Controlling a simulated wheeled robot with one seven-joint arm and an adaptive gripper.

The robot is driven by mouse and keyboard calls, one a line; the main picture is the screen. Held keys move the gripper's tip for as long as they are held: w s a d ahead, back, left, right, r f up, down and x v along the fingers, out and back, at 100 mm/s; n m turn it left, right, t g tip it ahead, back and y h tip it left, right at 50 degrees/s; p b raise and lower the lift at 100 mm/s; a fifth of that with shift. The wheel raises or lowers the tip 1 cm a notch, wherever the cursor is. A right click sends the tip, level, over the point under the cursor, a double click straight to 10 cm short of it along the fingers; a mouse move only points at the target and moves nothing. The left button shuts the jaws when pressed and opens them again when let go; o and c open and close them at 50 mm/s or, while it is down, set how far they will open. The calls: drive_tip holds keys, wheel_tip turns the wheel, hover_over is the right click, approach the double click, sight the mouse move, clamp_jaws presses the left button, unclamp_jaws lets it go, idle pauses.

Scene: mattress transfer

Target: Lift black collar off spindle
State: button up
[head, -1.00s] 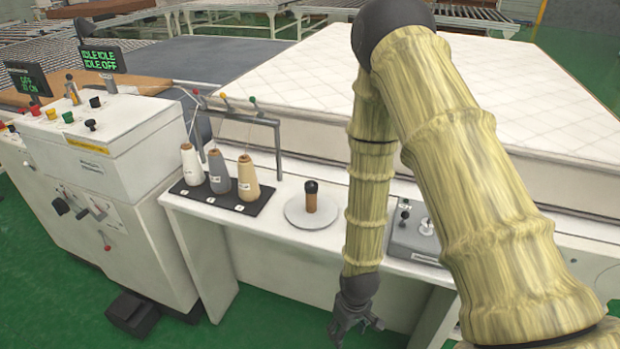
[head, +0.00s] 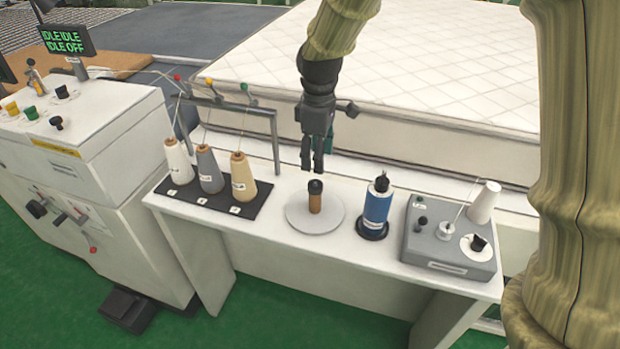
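My gripper (head: 312,168) points straight down above the round white plate, with its fingers seen nearly edge-on. A gap shows between the fingers and they hold nothing. Just below and apart from them, a short brown post with a black rounded top (head: 315,187) stands upright on the plate (head: 297,215). To the right, a blue spool (head: 377,207) stands upright on a black round base, with a black piece (head: 382,182) on its top.
Thread cones stand on a black mat (head: 222,212) at left, under a thread rack (head: 272,120). A grey winder box (head: 435,245) with a white cone (head: 484,202) is at right. The mattress (head: 450,60) lies behind the white table (head: 345,262).

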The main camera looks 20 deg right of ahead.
sight(315, 183)
drive_tip(key=f, duration=0.1)
drive_tip(key=f+p, duration=0.1)
drive_tip(key=f, duration=0.1)
drive_tip(key=shift+w+f, duration=0.15)
drive_tip(key=shift+w, duration=0.25)
drive_tip(key=shift+f, duration=0.75)
drive_tip(key=shift+w+f+p, duration=0.2)
drive_tip(key=shift+f+p, duration=0.95)
drive_tip(key=shift+f, duration=1.5)
drive_tip(key=c, duration=1)
